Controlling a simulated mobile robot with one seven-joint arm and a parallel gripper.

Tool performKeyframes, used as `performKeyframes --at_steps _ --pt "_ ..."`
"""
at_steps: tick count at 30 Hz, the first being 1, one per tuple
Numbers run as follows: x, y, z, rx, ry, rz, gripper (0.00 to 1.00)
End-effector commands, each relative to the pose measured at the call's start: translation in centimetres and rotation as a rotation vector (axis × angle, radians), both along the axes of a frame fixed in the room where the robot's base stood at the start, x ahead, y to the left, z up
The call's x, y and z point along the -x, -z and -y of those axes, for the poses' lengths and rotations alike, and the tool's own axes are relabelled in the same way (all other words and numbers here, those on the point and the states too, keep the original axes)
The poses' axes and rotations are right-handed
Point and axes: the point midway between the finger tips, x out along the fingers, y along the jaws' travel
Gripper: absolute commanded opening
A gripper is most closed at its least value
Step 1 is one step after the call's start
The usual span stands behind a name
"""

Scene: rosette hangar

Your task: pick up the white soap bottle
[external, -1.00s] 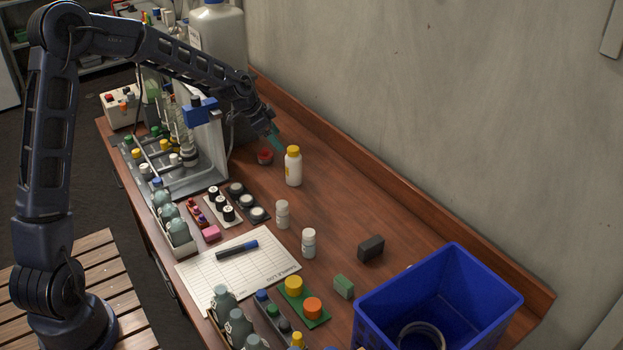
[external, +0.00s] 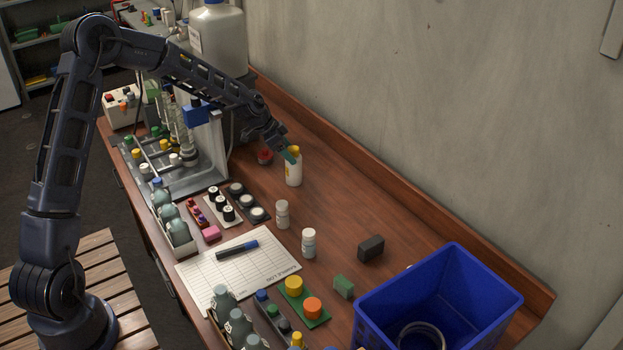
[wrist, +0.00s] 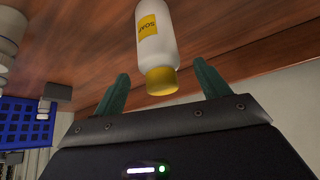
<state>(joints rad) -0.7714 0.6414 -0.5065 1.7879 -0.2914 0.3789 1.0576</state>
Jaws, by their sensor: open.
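The white soap bottle (external: 293,173) stands upright on the wooden bench, with a yellow cap and a yellow label. In the wrist view the soap bottle (wrist: 157,40) appears upside down, its cap between and just beyond the two green fingertips. My gripper (external: 290,154) is at the bottle's cap in the external view and partly covers it. In the wrist view my gripper (wrist: 163,88) is open, with a gap on each side of the cap. I cannot tell whether a finger touches the bottle.
Two small white bottles (external: 282,214) (external: 308,243) stand nearer the front. A blue crate (external: 470,275) is at the right front. The wall ledge (external: 400,205) runs behind. The bench right of the bottle is clear.

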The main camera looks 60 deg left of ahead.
Motion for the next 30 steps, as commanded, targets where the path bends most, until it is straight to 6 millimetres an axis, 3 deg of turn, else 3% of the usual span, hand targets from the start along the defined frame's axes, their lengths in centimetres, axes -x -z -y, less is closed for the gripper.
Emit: performKeyframes --at_steps 7,15,24,30 --pt "-1.6 2.9 0.7 0.001 0.001 -0.002 0.75" --pt "-1.8 3.3 0.8 0.000 0.000 0.000 0.75" --pt "-1.8 3.3 0.8 0.001 0.001 0.000 0.18" --pt "-1.8 3.2 0.8 0.000 0.000 0.000 0.18"
